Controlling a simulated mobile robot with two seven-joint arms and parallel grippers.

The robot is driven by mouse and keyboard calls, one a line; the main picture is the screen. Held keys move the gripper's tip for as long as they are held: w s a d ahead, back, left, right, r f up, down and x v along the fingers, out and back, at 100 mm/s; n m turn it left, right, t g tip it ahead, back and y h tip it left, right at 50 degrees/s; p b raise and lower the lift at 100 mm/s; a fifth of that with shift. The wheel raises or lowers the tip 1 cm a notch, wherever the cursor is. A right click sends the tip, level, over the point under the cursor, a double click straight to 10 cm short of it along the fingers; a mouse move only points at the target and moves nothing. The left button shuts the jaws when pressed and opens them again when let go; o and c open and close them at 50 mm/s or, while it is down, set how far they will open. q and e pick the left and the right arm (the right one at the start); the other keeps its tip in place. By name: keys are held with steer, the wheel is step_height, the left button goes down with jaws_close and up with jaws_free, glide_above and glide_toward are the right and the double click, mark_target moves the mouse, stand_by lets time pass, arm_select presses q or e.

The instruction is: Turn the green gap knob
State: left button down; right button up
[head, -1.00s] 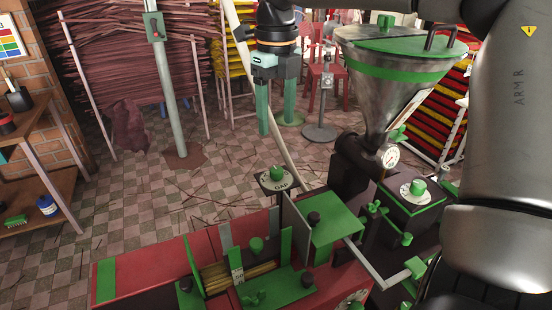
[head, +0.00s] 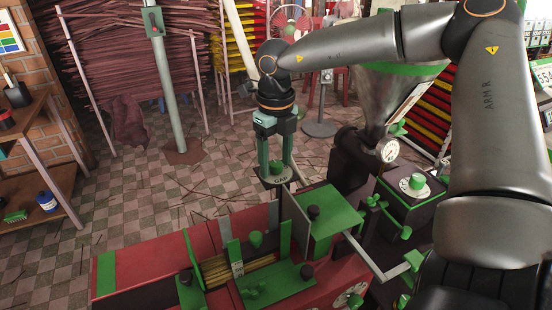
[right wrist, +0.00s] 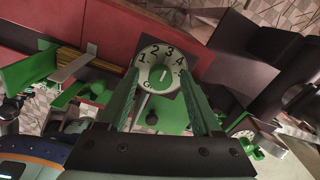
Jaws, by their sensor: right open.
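The green gap knob (head: 276,168) sits on a round pale dial marked GAP, on a post by the red machine. In the right wrist view the knob (right wrist: 160,76) shows face on, with a white pointer line and numbers around it. My right gripper (head: 275,160) is open and points down over the dial, one green finger to each side of the knob. In the right wrist view the fingertips (right wrist: 158,82) flank the dial, with gaps beside the knob. I cannot tell whether the tips are level with it. My left gripper is not in view.
A green plate (head: 332,212) and an upright grey plate (head: 295,218) stand close to the dial. A metal hopper (head: 385,100), a pressure gauge (head: 389,151) and another green knob (head: 417,181) lie to the right. The floor left of the dial is clear but for scattered sticks.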

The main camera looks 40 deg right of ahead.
steer(key=shift+c, duration=0.2)
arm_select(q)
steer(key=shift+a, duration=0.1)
arm_select(e)
jaws_close()
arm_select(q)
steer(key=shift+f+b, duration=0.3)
arm_select(e)
steer(key=shift+n, duration=0.4)
steer(key=shift+f, duration=0.1)
steer(key=shift+n+b, duration=0.5)
steer(key=shift+n, duration=0.4)
steer(key=shift+n+b, duration=0.35)
steer(key=shift+n, duration=0.75)
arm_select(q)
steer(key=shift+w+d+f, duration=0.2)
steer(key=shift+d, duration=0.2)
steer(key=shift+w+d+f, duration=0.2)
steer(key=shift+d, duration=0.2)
arm_select(e)
steer(key=shift+n, duration=1.1)
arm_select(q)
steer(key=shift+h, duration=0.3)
